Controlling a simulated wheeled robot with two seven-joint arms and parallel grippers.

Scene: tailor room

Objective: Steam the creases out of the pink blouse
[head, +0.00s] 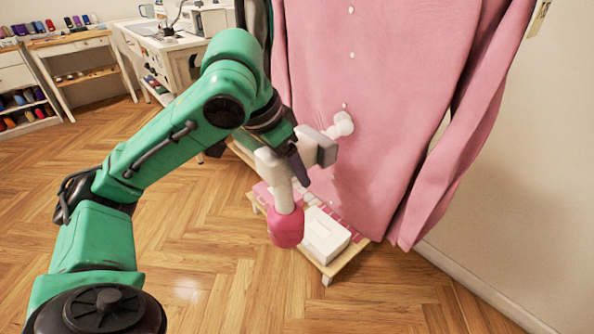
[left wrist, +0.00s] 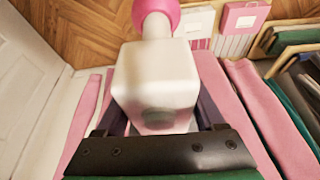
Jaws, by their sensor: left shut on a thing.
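The pink blouse (head: 375,80) hangs at the centre right of the head view, with white buttons down its front and a sleeve at the right. My left gripper (head: 300,160) is shut on a white hand steamer (head: 270,165) with a pink lower end (head: 286,228). The steamer's rounded white head (head: 342,125) is in front of the blouse's lower front; I cannot tell whether it touches. Faint pale streaks show beside the head. In the left wrist view the steamer's white body (left wrist: 155,85) sits between the fingers. Creases are hard to make out. My right gripper is out of view.
A white table (head: 165,42) and a thread shelf (head: 22,105) stand at the back left. A wall (head: 530,170) is at the right. The wooden floor at front is clear.

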